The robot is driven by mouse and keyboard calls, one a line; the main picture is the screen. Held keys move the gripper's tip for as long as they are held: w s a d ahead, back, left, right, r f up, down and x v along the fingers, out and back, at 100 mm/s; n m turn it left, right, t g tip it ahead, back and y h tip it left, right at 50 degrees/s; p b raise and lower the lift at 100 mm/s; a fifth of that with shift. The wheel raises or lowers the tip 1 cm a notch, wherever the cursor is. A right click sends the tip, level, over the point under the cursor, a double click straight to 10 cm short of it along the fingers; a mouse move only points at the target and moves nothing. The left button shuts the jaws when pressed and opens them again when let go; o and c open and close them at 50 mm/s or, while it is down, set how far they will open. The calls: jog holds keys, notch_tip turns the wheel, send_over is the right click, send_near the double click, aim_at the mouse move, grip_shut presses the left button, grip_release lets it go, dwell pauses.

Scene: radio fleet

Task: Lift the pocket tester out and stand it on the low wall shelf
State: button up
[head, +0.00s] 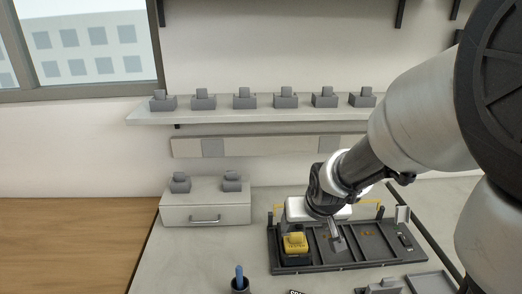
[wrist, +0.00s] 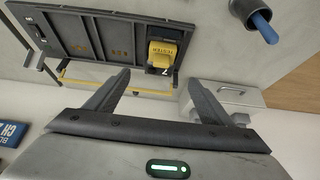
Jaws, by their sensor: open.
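The pocket tester (head: 295,243) is a yellow and black block in the left end compartment of a dark divided tray (head: 352,262). In the wrist view the tester (wrist: 161,52), with lettering on its face, sits at one end of the tray (wrist: 62,25). The low wall shelf (head: 145,117) runs along the back wall and carries several grey blocks.
A pale drawer unit (head: 205,213) with two grey blocks on top stands left of the tray. A dark cup (head: 240,285) with a blue-handled tool stands at the front. Another grey tray (head: 430,284) is at the front right.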

aim_at(297, 234)
jog(key=b+x, duration=0.3)
jog(key=x, duration=0.4)
jog(key=shift+f, duration=0.4)
jog(key=shift+w+b+x, duration=0.25)
jog(key=shift+b+x, duration=1.25)
jog(key=shift+x, duration=1.75)
jog(key=shift+a+r, duration=0.15)
jog(key=shift+r, duration=0.05)
jog(key=c, duration=1.3)
jog(key=shift+r, duration=0.1)
notch_tip(297, 234, up, 8)
jog(key=p, duration=0.3)
jog(key=shift+r+p, duration=0.25)
jog(key=shift+p, duration=0.05)
jog(key=s, duration=0.6)
jog(key=shift+r, duration=0.35)
